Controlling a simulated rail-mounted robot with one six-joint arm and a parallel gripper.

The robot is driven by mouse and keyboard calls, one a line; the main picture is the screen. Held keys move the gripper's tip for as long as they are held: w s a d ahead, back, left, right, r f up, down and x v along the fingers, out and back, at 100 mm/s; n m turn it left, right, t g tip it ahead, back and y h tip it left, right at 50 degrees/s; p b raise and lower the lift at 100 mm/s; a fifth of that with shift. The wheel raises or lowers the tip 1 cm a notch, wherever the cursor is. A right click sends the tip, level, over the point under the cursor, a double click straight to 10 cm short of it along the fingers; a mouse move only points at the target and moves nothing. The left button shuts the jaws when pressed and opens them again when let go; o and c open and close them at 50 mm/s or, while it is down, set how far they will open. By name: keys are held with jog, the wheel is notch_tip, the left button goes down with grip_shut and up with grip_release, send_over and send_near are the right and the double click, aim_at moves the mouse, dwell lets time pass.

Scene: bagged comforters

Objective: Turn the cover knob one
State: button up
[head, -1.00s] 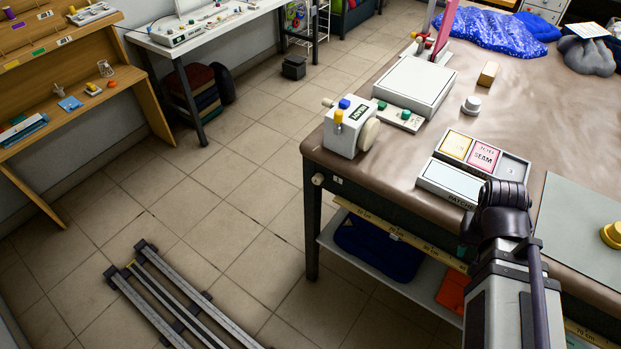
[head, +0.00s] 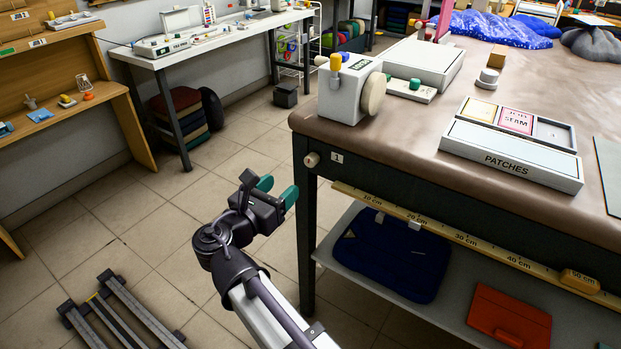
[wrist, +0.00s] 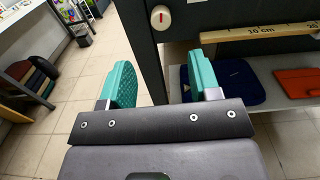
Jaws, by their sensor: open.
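The cover knob is a small pale round knob (head: 311,160) on the dark front edge of the table, near its left corner, beside a label marked 1. In the wrist view the knob (wrist: 160,17) shows at the top centre with a red mark on its face. My gripper (head: 278,190) has teal fingers and is in front of the table's left corner, lower than the knob and to its left, apart from it. In the wrist view the fingers (wrist: 162,82) stand wide apart with nothing between them.
The brown table (head: 420,170) carries a white machine (head: 347,88) above the knob and a patches tray (head: 512,145). A yellow ruler rail (head: 440,228) runs along its front, above a shelf with a blue folded item (head: 390,255) and an orange folder (head: 510,315). Floor rails (head: 120,310) lie lower left.

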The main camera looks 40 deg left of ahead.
aim_at(309, 164)
jog(key=w, duration=1)
jog(key=shift+w, duration=0.4)
jog(key=c, duration=0.9)
jog(key=shift+m, duration=0.3)
jog(key=m, duration=1.2)
jog(key=shift+m, duration=0.4)
jog(key=m, duration=1.3)
jog(key=shift+m, duration=0.3)
